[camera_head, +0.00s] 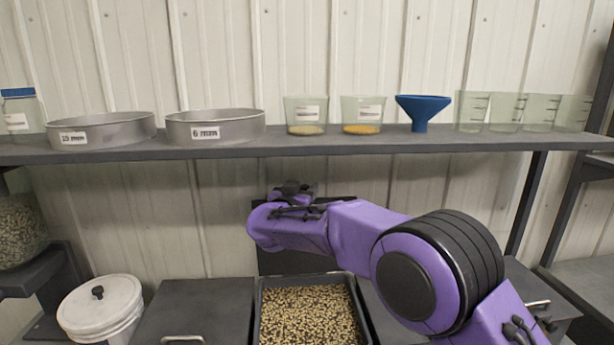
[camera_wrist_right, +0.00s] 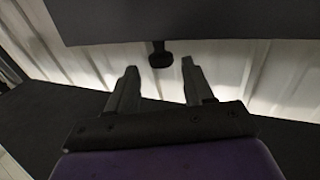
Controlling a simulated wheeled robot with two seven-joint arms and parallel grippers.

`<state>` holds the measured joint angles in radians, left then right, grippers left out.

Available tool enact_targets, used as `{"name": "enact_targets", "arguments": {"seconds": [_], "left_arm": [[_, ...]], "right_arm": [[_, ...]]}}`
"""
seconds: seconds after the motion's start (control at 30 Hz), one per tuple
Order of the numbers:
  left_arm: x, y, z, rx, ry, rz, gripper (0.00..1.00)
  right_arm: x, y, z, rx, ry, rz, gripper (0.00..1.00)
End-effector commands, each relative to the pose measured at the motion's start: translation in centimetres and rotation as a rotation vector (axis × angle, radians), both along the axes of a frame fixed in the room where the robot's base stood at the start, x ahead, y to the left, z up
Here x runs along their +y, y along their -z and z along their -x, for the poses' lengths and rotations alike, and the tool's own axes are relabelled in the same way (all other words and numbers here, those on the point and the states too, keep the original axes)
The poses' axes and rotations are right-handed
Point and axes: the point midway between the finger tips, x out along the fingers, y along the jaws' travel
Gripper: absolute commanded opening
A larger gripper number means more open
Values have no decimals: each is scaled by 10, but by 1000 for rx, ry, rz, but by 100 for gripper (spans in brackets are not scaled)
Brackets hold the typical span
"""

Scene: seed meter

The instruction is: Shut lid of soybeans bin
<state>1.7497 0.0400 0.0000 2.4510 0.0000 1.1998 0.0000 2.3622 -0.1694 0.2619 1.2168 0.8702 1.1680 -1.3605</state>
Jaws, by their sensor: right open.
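An open bin (camera_head: 310,312) full of tan, soybean-like seeds stands at the bottom centre of the head view. No name label on it is readable. Its dark lid (camera_head: 275,262) seems to stand raised at the back, mostly covered by my purple right arm. My right gripper shows in the right wrist view (camera_wrist_right: 159,66), open, with nothing between its fingers. Beyond the fingertips are a small black knob-like piece (camera_wrist_right: 160,56) and a dark flat panel (camera_wrist_right: 190,22); I cannot tell whether the panel is the lid. Contact is unclear. My left gripper is out of view.
A closed dark bin (camera_head: 190,305) stands left of the open one, and a white lidded bucket (camera_head: 100,305) further left. A shelf (camera_head: 360,145) above holds sieve pans (camera_head: 215,128), cups (camera_head: 306,115) and a blue funnel (camera_head: 420,110). Pale corrugated wall is behind.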

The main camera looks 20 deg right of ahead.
Motion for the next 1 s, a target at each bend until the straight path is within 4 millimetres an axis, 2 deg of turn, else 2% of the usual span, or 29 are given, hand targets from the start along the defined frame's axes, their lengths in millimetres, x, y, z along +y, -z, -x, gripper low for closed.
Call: {"name": "enact_targets", "arguments": {"seconds": [0.03, 0.2, 0.53, 0.57, 0.7, 1.0], "left_arm": [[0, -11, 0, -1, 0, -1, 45], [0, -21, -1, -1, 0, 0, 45], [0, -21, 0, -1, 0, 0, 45], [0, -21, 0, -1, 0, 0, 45], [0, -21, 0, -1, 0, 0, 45], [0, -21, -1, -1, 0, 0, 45]], "right_arm": [[-7, -4, -9, 2, 2, -2, 52], [-22, -2, -30, 1, 2, -1, 52], [-26, 0, -36, 0, 1, 0, 52], [-26, 0, -36, 0, 1, 0, 45], [-26, 0, -35, -1, 2, 1, 0], [-26, 0, -35, -2, 2, 1, 0]]}}
